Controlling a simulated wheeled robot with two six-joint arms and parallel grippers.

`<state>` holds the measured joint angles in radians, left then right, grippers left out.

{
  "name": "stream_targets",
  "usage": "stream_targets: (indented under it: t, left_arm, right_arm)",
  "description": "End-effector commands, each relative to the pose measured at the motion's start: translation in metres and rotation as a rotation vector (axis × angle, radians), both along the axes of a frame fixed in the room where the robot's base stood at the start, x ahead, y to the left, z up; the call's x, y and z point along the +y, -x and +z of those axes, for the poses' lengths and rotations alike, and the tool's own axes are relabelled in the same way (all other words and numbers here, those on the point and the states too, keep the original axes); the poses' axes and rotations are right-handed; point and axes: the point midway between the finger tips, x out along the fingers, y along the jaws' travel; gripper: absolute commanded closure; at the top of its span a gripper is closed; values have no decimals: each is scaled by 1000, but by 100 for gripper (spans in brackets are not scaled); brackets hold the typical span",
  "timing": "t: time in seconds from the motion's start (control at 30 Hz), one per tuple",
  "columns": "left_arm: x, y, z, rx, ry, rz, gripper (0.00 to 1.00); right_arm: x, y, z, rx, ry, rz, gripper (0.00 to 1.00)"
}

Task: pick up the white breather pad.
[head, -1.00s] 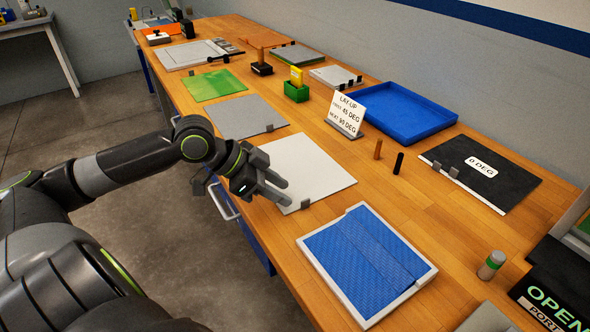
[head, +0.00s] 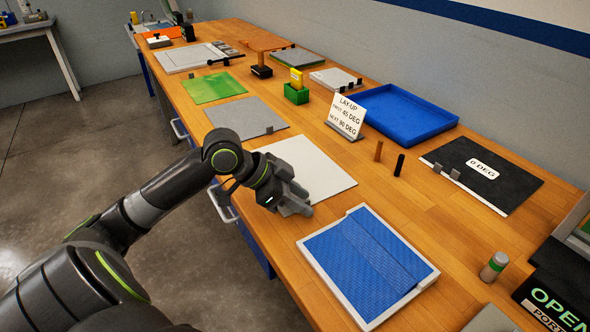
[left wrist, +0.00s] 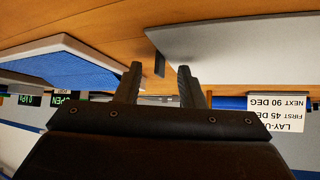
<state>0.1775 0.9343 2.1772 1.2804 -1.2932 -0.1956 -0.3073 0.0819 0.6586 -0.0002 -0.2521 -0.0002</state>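The white breather pad (head: 315,165) lies flat on the wooden bench, left of the blue-filled tray. My left gripper (head: 297,205) is at the pad's near edge and hides the edge clip there. In the left wrist view the pad (left wrist: 240,50) is at upper right, and a small dark grey clip (left wrist: 160,66) on its edge appears between the fingertips of my left gripper (left wrist: 160,78). The fingers are apart, with a gap on each side of the clip. I cannot tell whether they reach around it. My right gripper is not in view.
A white-framed tray with blue fabric (head: 408,293) lies close to the right. A grey sheet (head: 240,115) lies beyond the pad. A lay-up sign (head: 346,117), an empty blue tray (head: 400,112) and a black 0 DEG sheet (head: 515,190) stand further back.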

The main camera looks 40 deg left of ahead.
Motion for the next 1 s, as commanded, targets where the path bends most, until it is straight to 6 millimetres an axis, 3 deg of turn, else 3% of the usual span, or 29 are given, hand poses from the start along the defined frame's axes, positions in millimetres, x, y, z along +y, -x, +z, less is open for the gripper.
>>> stream_targets:
  t: [0.1,0.4,0.83,1.0]
  left_arm:
    - [0,0,0,0,0,0,65]
    - [0,0,0,0,0,0,100]
    - [0,0,1,-1,-1,0,100]
    - [0,-1,21,-5,-4,-2,100]
  right_arm:
    - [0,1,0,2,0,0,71]
    - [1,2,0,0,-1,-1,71]
    - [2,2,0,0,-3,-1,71]
    - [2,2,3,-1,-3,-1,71]
